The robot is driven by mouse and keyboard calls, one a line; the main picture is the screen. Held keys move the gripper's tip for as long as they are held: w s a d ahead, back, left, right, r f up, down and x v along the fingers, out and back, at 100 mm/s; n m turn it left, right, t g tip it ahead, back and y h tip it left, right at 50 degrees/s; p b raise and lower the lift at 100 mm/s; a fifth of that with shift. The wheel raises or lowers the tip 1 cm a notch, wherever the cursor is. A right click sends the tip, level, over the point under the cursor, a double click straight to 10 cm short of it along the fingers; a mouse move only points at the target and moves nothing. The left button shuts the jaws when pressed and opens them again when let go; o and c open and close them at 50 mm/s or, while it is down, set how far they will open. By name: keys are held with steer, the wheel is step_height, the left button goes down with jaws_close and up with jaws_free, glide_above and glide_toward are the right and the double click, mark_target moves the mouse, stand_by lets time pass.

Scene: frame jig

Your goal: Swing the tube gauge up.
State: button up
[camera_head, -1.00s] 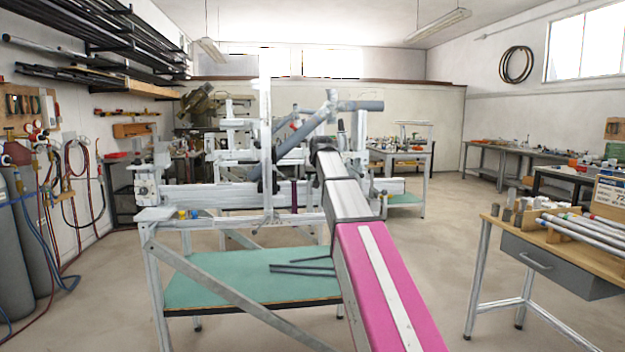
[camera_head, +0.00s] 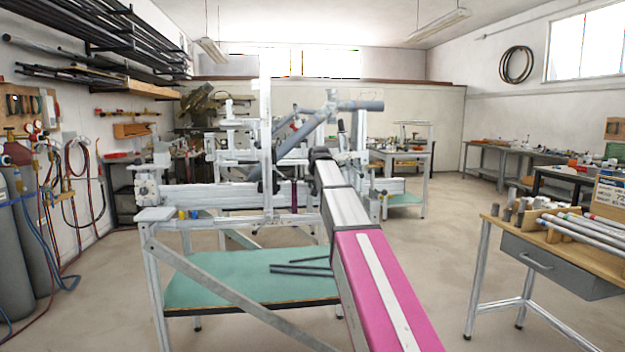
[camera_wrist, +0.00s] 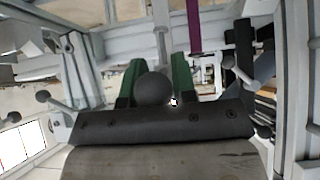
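In the wrist view, my gripper (camera_wrist: 159,72) shows two green fingers that stand apart. A dark grey ball knob (camera_wrist: 153,89) on a light rod appears between them, overlapping the left finger and close to the right one. I cannot tell whether either finger touches it. A purple upright strip (camera_wrist: 194,25) is beyond the fingers; it also shows in the head view (camera_head: 294,196), low on the frame jig. I cannot clearly make out which part is the tube gauge. In the head view my own arm hides my gripper.
The pale metal frame jig (camera_head: 235,196) stands ahead with uprights, clamps and slanted grey tubes (camera_head: 300,130). A green shelf (camera_head: 225,278) is under it. A workbench with a drawer (camera_head: 560,262) stands at right. Floor between is clear.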

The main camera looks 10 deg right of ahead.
steer(key=shift+w+r, duration=0.15)
steer(key=shift+r, duration=0.55)
jaws_close()
steer(key=shift+r, duration=0.5)
steer(key=shift+w+r, duration=0.1)
steer(key=shift+w+r, duration=0.2)
steer(key=shift+r, duration=0.35)
steer(key=shift+w+r, duration=0.2)
steer(key=shift+r, duration=0.3)
